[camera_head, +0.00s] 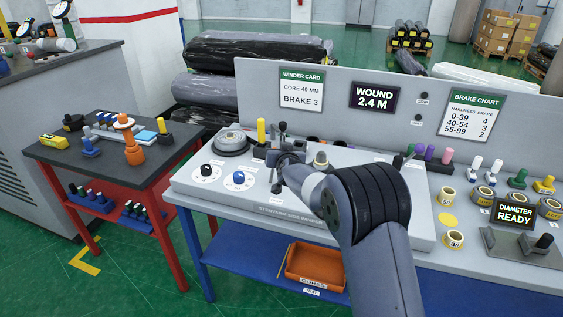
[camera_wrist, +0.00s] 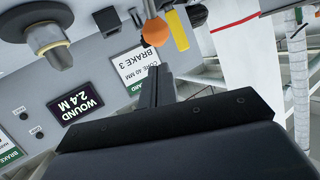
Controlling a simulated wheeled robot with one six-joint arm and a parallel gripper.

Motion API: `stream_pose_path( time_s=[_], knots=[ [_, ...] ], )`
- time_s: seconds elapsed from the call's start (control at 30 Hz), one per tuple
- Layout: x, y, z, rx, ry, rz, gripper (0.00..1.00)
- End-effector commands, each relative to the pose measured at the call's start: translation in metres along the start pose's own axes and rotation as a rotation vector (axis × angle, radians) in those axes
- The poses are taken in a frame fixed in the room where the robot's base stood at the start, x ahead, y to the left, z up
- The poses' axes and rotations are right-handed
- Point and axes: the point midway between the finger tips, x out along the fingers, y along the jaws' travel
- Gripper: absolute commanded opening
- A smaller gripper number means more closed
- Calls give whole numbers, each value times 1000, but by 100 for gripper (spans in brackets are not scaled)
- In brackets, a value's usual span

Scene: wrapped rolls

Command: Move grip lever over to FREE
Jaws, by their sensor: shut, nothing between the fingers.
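My gripper (camera_head: 280,160) is over the left part of the grey winder console (camera_head: 200,209). In the wrist view my gripper (camera_wrist: 153,75) shows as a narrow dark pair of fingers, shut and empty. An orange ball knob (camera_wrist: 155,31) appears just beyond the fingertips; I cannot tell whether they touch it. It may be the grip lever's knob, but no FREE label is readable. In the head view my gripper and wrist cover that spot. A yellow post (camera_head: 261,131) and a black-knobbed post (camera_head: 283,129) stand just behind my gripper.
Two dials, black (camera_head: 206,171) and blue (camera_head: 239,178), sit left of my gripper. A round grey disc (camera_head: 231,141) lies behind them. Purple and pink pegs (camera_head: 432,153) stand to the right. The winder card (camera_head: 301,91) is on the upright panel behind.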

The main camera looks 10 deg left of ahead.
Motion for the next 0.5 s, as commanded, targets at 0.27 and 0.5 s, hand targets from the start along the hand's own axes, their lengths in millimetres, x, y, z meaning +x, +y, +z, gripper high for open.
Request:
stream_pose_path(
  time_s=[0.27, 0.5],
  knots=[
    [-35, 0, -9, 0, -3, -1, 0],
    [-70, 1, -20, 0, -4, -1, 0]
  ],
)
